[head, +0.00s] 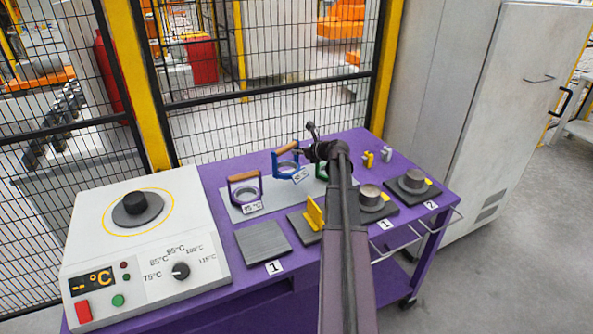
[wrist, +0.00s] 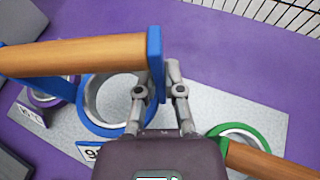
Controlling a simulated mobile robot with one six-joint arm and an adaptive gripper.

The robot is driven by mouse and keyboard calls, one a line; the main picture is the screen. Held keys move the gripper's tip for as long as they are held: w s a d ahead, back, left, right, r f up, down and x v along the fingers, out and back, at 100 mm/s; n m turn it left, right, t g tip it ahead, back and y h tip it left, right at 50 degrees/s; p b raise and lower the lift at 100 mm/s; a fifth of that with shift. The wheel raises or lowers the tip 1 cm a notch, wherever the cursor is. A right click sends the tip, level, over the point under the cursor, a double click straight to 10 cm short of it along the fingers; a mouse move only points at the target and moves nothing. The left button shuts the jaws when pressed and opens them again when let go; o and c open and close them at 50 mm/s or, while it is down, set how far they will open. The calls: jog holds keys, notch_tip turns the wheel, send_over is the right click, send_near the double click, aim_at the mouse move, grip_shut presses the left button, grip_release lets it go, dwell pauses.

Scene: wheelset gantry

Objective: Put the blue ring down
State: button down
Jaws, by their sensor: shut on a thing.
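The blue ring (head: 276,164) has a wooden handle between blue uprights. In the wrist view the blue ring (wrist: 85,113) shows below its handle, over the grey plate. My gripper (wrist: 162,85) is shut on the blue upright at one end of the handle. In the head view my gripper (head: 309,152) is at the right side of the ring. I cannot tell whether the ring touches the plate or is slightly above it. The grey plate (head: 243,211) lies on the purple table.
A purple ring (head: 233,191) stands left on the plate. A green ring (wrist: 247,131) is close to the right of my gripper. A heater (head: 93,224) stands at the left. Dark pads and a yellow upright part (head: 315,213) are in front. A mesh fence is behind.

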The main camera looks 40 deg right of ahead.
aim_at(298, 163)
jog(key=shift+f+b, duration=0.6)
jog(key=shift+f, duration=0.3)
jog(key=shift+f, duration=0.1)
jog(key=shift+f+b, duration=1.8)
jog(key=shift+b, duration=0.05)
jog(key=shift+f, duration=0.1)
jog(key=c, duration=0.8)
grip_release()
jog(key=shift+o, duration=0.2)
jog(key=shift+s+r+p, duration=0.3)
jog(key=shift+s+r, duration=0.15)
jog(key=shift+s, duration=0.05)
jog(key=p+v, duration=0.4)
jog(key=v, duration=0.6)
jog(key=shift+s, duration=0.4)
jog(key=shift+d+r, duration=0.15)
